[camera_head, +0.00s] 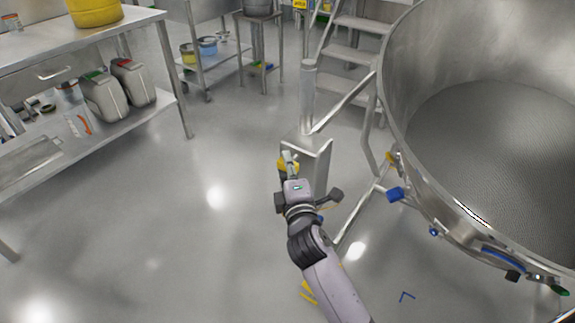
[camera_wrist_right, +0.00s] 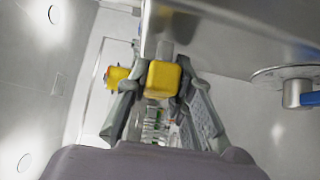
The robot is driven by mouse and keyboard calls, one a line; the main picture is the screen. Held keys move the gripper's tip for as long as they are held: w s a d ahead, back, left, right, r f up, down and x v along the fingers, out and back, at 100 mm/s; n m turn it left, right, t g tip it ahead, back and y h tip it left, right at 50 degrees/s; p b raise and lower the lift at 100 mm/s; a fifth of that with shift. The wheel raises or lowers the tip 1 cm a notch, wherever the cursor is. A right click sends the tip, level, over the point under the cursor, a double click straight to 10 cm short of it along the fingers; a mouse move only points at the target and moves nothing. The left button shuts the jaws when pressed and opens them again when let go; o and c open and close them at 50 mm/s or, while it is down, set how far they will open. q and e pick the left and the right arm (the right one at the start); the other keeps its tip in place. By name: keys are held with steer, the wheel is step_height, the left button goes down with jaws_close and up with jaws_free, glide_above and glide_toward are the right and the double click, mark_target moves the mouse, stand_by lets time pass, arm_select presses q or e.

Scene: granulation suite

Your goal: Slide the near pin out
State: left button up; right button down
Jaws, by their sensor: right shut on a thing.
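My right gripper (camera_head: 289,160) is at the steel bracket (camera_head: 318,158) of the bowl's frame, left of the big bowl. In the wrist view its fingers are closed around a yellow block-shaped pin head (camera_wrist_right: 163,79). A short grey shank shows just beyond the head, against a steel plate (camera_wrist_right: 225,28). A second yellow knob (camera_wrist_right: 117,77) shows left of the left finger, apart from the held one. In the head view the gripper hides most of the yellow at its tip. My left gripper is not in view.
The large steel bowl (camera_head: 398,110) fills the right, with a blue handle (camera_head: 395,195) on its side. Steps (camera_head: 350,55) stand behind. A bench with a lower shelf (camera_head: 150,112) holding canisters (camera_head: 103,97) is at the left. The floor between is clear.

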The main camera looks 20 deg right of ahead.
steer(key=shift+s+a+f, duration=0.1)
steer(key=shift+s+a, duration=0.8)
steer(key=shift+a, duration=0.25)
steer(key=c, duration=1.4)
jaws_free()
steer(key=s+a, duration=0.1)
steer(key=s, duration=0.6)
steer(key=shift+s, duration=0.25)
